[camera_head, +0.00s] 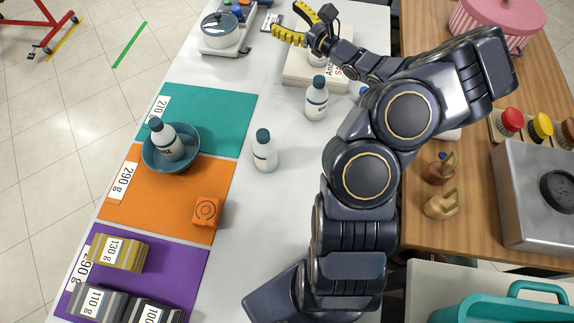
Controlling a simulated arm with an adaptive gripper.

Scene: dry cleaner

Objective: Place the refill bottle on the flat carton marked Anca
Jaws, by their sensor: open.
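A flat pale carton (297,76) lies at the top middle of the white table, its printed name partly covered by my arm. My gripper (287,18) has its yellow fingers spread, above and just beyond the carton's far edge. Something white shows under my wrist at the carton; I cannot tell whether it is a bottle standing on it. White bottles with dark teal caps stand upright on the table: one (316,104) just in front of the carton, another (265,154) nearer. A third bottle (166,145) leans in a blue bowl (193,157). I cannot tell which is the refill bottle.
A scale (229,47) with a glass-lidded pot stands at the top left. Teal (225,113), orange (140,210) and purple (178,266) mats line the left side, with an orange block (207,211) and labelled stacks. My arm crosses the right side. The table's near middle is clear.

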